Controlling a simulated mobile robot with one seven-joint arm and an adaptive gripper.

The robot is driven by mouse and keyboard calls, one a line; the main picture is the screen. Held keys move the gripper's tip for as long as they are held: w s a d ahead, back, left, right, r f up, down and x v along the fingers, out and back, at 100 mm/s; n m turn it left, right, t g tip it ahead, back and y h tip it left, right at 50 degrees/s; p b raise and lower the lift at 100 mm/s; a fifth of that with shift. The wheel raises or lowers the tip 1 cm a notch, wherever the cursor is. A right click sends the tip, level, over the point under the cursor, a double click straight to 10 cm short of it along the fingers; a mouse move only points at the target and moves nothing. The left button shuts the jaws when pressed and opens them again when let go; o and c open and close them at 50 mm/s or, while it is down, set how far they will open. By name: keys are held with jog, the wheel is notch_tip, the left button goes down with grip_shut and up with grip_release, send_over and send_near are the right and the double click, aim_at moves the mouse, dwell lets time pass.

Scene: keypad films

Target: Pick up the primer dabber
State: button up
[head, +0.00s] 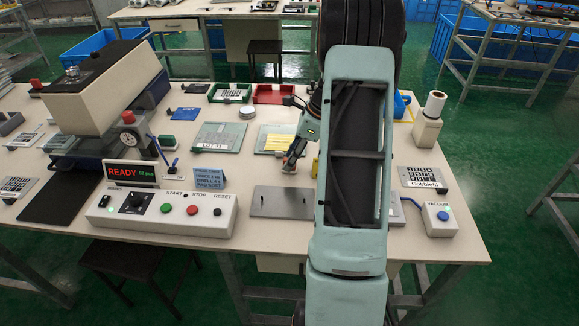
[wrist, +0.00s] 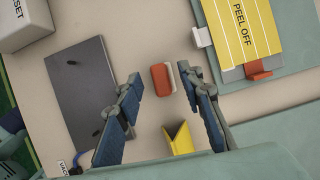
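What looks like the primer dabber, a small orange-red block (wrist: 160,77) with a white part along its right side, lies on the tabletop in the wrist view. My gripper (wrist: 159,79) is open, with one dark-blue-padded finger on each side of the block. The fingers appear apart from it, and nothing is held. In the head view my gripper (head: 293,158) points down over the table, left of my arm. There the fingers mostly hide the block; only a pale bit shows beneath them. I cannot tell the exact height left.
A yellow folded piece (wrist: 178,138) stands close by, between the fingers' bases in the wrist view. A grey plate with pegs (wrist: 88,100) lies left. A yellow "PEEL OFF" sheet (wrist: 240,30) lies upper right. The control box (head: 160,212) stands at the front left.

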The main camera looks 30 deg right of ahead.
jog(key=shift+x, duration=0.75)
jog(key=shift+c, duration=0.7)
jog(key=shift+d, duration=0.1)
grip_shut()
jog(key=shift+r, duration=0.1)
